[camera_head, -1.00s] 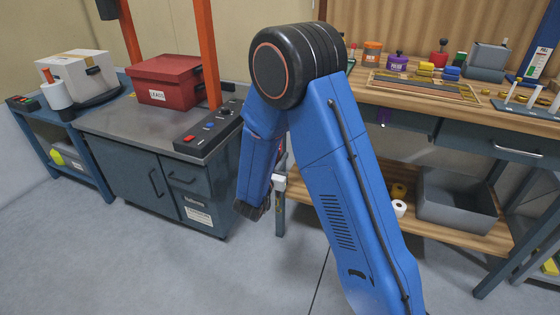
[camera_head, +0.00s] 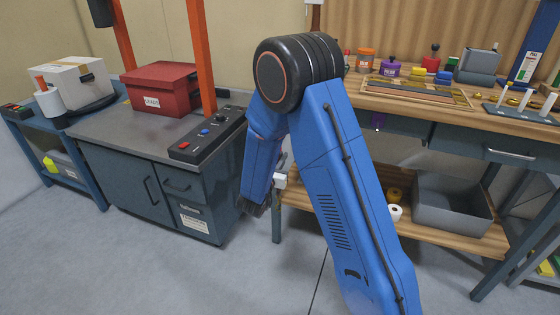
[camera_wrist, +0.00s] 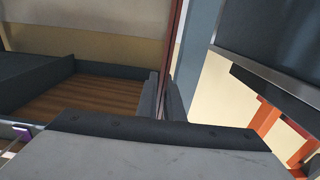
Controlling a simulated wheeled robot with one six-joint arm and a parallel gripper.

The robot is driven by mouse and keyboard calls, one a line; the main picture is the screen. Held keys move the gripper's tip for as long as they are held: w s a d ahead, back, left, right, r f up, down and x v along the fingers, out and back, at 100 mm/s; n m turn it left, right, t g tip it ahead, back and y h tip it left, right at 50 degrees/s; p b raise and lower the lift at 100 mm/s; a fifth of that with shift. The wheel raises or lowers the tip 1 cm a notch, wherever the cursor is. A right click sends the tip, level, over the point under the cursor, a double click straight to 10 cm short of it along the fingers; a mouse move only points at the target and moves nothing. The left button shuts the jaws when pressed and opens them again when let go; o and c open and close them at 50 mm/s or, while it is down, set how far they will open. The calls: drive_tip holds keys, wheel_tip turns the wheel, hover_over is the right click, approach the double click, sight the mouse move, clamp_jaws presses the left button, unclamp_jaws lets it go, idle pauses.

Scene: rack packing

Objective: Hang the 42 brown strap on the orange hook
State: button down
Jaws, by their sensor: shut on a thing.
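My gripper (camera_wrist: 165,97) shows in the wrist view with its two dark fingers close together. It is shut on a thin reddish-brown strip, which I take to be the brown strap (camera_wrist: 179,38); the strip runs up from between the fingers to the top of the picture. No number can be read on it. In the head view my blue arm is folded downward and the fingertips and strap cannot be made out. I cannot make out an orange hook in either view.
The wooden workbench (camera_head: 400,100) at right carries jars and a tray. Its lower shelf (camera_head: 440,236) holds a grey bin (camera_head: 450,225) and rolls. A dark cabinet (camera_head: 130,180) with a red box (camera_head: 160,92) stands at left. Open floor lies in front.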

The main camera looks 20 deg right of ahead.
drive_tip(key=shift+w+d+f, duration=0.65)
drive_tip(key=shift+w+f, duration=0.2)
drive_tip(key=shift+w, duration=0.05)
idle(0.4)
drive_tip(key=c, duration=1.8)
unclamp_jaws()
drive_tip(key=shift+s, duration=0.1)
drive_tip(key=v, duration=1.7)
drive_tip(key=shift+a, duration=0.1)
drive_tip(key=shift+r, duration=0.1)
